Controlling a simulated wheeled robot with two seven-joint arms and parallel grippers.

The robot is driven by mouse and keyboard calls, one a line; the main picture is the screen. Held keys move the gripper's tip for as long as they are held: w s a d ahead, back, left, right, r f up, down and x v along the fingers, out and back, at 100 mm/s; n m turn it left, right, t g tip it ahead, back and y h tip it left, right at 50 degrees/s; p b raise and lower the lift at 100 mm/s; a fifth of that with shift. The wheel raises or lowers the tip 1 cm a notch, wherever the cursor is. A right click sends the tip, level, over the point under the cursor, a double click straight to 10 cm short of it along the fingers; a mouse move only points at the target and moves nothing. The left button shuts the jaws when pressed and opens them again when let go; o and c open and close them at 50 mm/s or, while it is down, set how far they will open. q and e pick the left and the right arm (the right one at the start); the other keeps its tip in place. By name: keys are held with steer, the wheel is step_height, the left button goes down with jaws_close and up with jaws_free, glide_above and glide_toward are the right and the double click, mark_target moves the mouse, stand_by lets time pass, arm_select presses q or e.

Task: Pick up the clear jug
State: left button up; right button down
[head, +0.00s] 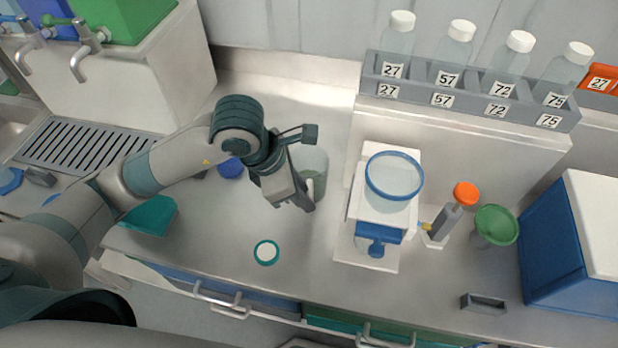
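A clear, greenish-tinted vessel, which looks like the clear jug (316,161), stands upright on the counter, left of the white filter unit. My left gripper (299,204) is in front of it and hides its left and lower parts. The gripper points down and to the right, with its fingertips close beside the jug's lower part. I cannot tell whether they touch it or are around any part of it. The gap between the fingers is not clear from this angle. My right gripper is out of view.
A white unit with a blue-rimmed bowl (394,177) stands to the right. A teal-rimmed disc (266,252) lies on the counter in front. Behind are numbered bottles in a grey rack (470,101). An orange-capped device (465,194) and green funnel (496,225) stand farther right.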

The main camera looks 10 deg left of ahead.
arm_select(q)
steer(key=p+x, duration=0.2)
steer(key=x, duration=0.1)
steer(key=shift+s+f, duration=0.1)
steer(key=shift+f, duration=0.35)
steer(key=shift+d+f+p, duration=0.2)
steer(key=shift+f+p, duration=0.1)
steer(key=shift+f, duration=0.35)
steer(key=shift+c, duration=0.7)
jaws_close()
